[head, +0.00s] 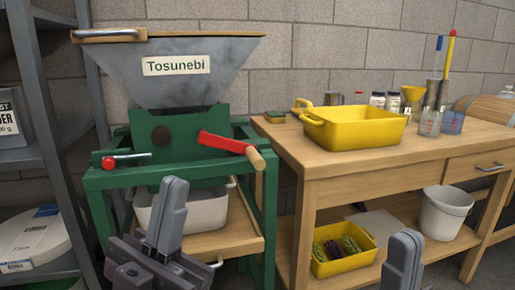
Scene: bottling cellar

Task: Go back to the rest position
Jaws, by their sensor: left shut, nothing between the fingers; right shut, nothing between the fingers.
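My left gripper (168,215) is at the lower left, in front of the green stand of the crusher. It is shut and empty, pointing upward. My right gripper (403,258) shows only at the bottom edge, right of the middle, in front of the wooden table's lower shelf. It is shut and empty, and the rest of it is cut off by the frame. Neither gripper appears to touch anything.
A green crusher (190,135) with a red crank (226,143) stands left, a white tub (203,214) beneath it. A wooden table (350,160) carries a yellow tub (354,128). Below are a yellow crate of grapes (330,268) and a white bucket (443,214). Metal shelving (52,130) stands far left.

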